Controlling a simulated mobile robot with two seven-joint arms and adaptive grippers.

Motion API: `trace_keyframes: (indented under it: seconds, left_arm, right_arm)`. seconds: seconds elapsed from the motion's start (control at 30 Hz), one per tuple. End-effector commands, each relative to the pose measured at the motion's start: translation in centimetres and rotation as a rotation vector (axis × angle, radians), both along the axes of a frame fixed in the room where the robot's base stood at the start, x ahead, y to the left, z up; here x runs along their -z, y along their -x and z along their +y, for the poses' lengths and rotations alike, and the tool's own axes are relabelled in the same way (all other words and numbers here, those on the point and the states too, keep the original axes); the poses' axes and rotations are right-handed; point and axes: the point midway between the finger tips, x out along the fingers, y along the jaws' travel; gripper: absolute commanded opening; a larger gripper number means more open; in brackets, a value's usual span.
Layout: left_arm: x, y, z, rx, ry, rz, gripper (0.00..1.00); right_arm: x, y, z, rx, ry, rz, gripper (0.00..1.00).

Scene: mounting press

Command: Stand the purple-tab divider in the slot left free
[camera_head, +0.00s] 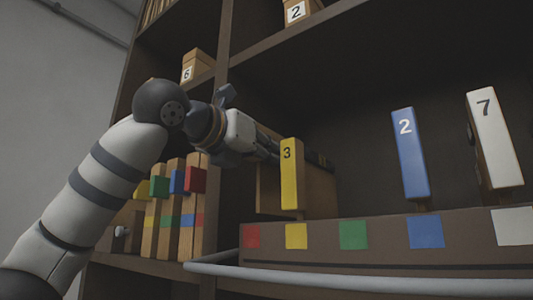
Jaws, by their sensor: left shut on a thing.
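My left gripper (298,157) reaches in from the left, shut at a tan wooden board (320,192) behind the yellow tab; its fingertips are partly hidden. No purple tab shows, so I cannot tell whether this board is the purple-tab divider. A yellow tab marked 3 (290,176), a blue tab marked 2 (410,155) and a white tab marked 7 (495,140) stand upright over the brown rack (375,257). The rack front carries red (251,237), yellow (296,236), green (353,235), blue (426,232) and white (514,227) squares. No tab shows above the red or green square.
A pale rail (350,280) runs along the rack's front. Several wooden holders with coloured blocks (180,210) stand at the left on the shelf. A box marked 6 (197,66) and one marked 2 (297,12) sit higher. A shelf board (300,38) overhangs the rack.

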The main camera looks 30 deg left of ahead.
Motion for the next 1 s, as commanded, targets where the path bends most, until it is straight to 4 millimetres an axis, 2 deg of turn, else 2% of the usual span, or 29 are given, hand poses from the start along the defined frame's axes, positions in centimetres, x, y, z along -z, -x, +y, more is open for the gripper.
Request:
trace_keyframes:
  seconds: [0.37, 1.0]
  left_arm:
    - [0.0, 0.4, 0.1, -0.011, 0.001, -0.007, 0.0]
    - [3.3, 0.3, 0.1, -0.011, 0.0, -0.005, 0.0]
  right_arm:
    - [0.0, 0.0, 0.0, 0.0, 0.0, 0.0, 0.0]
    - [0.7, 0.8, 0.0, 0.0, 0.0, 0.029, 0.0]
